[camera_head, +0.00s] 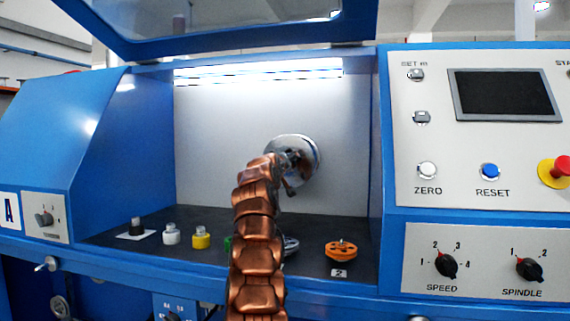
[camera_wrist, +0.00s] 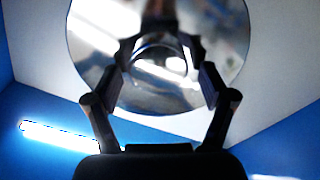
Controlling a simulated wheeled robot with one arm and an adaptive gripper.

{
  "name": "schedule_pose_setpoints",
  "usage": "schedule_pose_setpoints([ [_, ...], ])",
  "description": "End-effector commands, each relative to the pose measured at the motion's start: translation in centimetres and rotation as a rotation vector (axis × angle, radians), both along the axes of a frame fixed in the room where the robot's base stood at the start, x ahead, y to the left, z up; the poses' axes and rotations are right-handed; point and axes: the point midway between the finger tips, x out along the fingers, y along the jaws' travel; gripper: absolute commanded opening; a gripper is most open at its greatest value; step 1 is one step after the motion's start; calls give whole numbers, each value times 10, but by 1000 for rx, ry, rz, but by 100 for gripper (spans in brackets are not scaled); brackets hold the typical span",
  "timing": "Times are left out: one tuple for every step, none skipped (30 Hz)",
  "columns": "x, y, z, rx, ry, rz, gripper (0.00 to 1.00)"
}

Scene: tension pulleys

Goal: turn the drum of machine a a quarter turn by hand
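The drum of machine A is a shiny silver disc (camera_head: 310,148) on the back wall of the blue machine's lit bay. In the wrist view the drum (camera_wrist: 90,50) fills the upper middle, with a rounded shiny hub (camera_wrist: 160,62) at its centre. My gripper (camera_head: 290,162) is at the drum's front, partly hidden by my copper-coloured arm. In the wrist view my gripper (camera_wrist: 160,50) has its two dark fingers apart, one on each side of the hub. I cannot tell whether they touch it.
On the bay floor stand a black-topped piece (camera_head: 136,228), a white one (camera_head: 171,235), a yellow one (camera_head: 201,238), and an orange pulley (camera_head: 341,249). Green and grey pieces are partly behind my arm. The raised blue cover (camera_head: 130,45) hangs above. A control panel (camera_head: 480,150) is right.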

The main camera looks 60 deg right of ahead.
Motion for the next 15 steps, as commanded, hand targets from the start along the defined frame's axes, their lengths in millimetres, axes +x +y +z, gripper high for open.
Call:
schedule_pose_setpoints([
  [0,0,0,0,0,0,83],
  [0,0,0,-1,0,-1,83],
  [0,0,0,-1,0,-1,83],
  [0,0,0,-1,0,-1,83],
  [0,0,0,-1,0,-1,83],
  [0,0,1,-1,0,0,83],
  [0,0,1,-1,0,0,83],
  [0,0,1,-1,0,0,83],
  [-1,1,2,-2,-2,0,83],
  [-1,1,2,-2,-2,-1,83],
  [-1,2,3,-4,-2,-1,83],
  [-1,3,4,-4,-4,-1,83],
  [-1,4,5,-5,-4,-1,83],
  [-2,5,5,-7,-5,-1,83],
  [-2,6,7,-8,-6,-1,83],
])
